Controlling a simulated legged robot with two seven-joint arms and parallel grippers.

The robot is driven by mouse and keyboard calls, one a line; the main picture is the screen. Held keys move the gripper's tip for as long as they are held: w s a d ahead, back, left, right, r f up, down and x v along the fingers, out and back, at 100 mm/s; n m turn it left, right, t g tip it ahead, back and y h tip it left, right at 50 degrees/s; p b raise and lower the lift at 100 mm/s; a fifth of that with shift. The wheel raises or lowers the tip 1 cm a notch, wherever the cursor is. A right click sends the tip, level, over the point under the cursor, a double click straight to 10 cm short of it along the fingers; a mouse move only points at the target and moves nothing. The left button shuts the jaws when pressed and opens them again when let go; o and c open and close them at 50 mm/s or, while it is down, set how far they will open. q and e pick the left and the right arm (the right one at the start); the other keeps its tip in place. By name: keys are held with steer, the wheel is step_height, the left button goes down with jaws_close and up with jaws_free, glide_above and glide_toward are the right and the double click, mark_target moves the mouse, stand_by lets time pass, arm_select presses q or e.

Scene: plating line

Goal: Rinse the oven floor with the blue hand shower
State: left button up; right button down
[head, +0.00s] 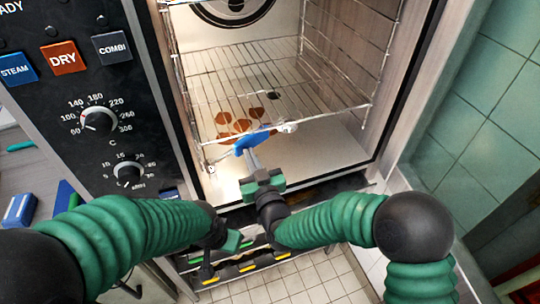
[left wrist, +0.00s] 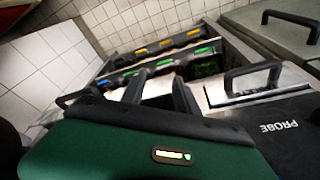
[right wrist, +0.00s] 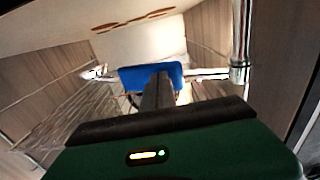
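The blue hand shower (head: 254,140) is in the oven mouth above the oven floor (head: 325,150). A pale end piece (head: 288,127) sits at its right end. My right gripper (head: 250,158) reaches in from below with its fingers closed together on the blue handle. The right wrist view shows the fingers (right wrist: 158,92) against the blue handle (right wrist: 140,76). Several brown stains (head: 240,124) lie on the oven floor under a wire rack (head: 250,75), and they also show in the right wrist view (right wrist: 135,20). My left gripper (left wrist: 160,75) is outside and below the oven, with its fingers apart and nothing between them.
The control panel (head: 85,100) with knobs and buttons stands left of the opening. A green tiled wall (head: 480,90) is on the right. Below the oven is a unit with yellow and green tags (head: 245,267). A lid with a black handle (left wrist: 250,85) is near my left gripper.

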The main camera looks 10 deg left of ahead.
steer(key=shift+b+x, duration=0.95)
steer(key=shift+x, duration=2.75)
steer(key=shift+s, duration=0.1)
